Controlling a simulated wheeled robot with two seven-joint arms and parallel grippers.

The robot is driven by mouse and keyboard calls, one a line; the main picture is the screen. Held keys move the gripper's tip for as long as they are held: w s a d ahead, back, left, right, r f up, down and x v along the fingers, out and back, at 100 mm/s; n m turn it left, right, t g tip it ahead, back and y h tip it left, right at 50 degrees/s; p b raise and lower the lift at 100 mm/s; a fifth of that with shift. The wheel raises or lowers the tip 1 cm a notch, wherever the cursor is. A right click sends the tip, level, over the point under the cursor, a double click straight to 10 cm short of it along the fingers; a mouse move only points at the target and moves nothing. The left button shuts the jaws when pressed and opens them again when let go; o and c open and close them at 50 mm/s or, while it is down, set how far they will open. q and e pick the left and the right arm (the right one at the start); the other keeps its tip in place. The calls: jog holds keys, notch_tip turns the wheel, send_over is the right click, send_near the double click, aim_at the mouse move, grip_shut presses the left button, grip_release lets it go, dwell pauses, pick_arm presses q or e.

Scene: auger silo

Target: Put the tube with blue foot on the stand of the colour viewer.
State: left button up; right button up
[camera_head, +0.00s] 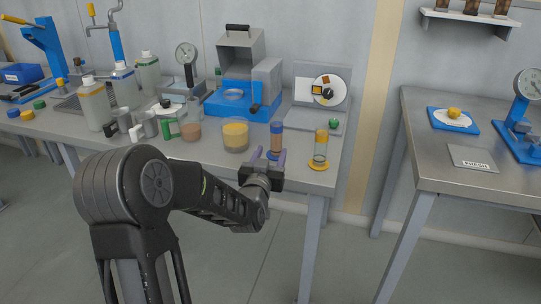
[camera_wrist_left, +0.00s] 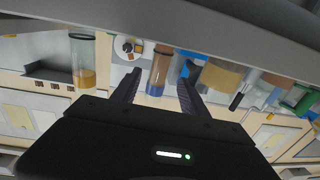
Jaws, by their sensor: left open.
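The tube with blue foot (camera_head: 277,137) stands upright near the front edge of the left table, with brown contents. In the left wrist view the tube (camera_wrist_left: 160,70) shows between my fingertips, its blue foot towards me. My left gripper (camera_head: 268,157) is open, its two fingers on either side of the tube's lower part in the head view; I cannot tell whether they touch it. The colour viewer (camera_head: 322,88), a grey panel with a white disc of colour patches, stands behind, with a flat grey base (camera_head: 311,121) in front. My right gripper is not in view.
A tube with a yellow foot (camera_head: 320,149) stands just right of the blue-footed one. A beaker of orange material (camera_head: 236,136) stands to the left. A blue machine (camera_head: 232,100) is behind. A second table (camera_head: 420,165) is at the right, across a gap.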

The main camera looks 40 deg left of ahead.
aim_at(276, 138)
pick_arm(q)
jog(key=shift+o, duration=0.5)
jog(key=shift+w+d+r, duration=0.1)
jog(key=shift+d, duration=0.1)
jog(key=shift+w+d+r+m+h+p, duration=0.15)
jog(key=shift+w+d+m+h+p, duration=0.1)
jog(key=shift+d, duration=0.3)
jog(key=shift+w+d+r+m+h+p, duration=0.15)
jog(key=shift+w+d, duration=0.05)
jog(key=shift+d, duration=0.35)
jog(key=shift+f, duration=0.1)
jog(key=a, duration=0.2)
jog(key=s+a, duration=0.1)
jog(key=shift+s+f+n+y, duration=0.1)
jog(key=shift+f+n+y, duration=0.2)
jog(key=shift+n+y, duration=0.1)
jog(key=shift+p+x, duration=0.3)
jog(key=shift+x, duration=1.05)
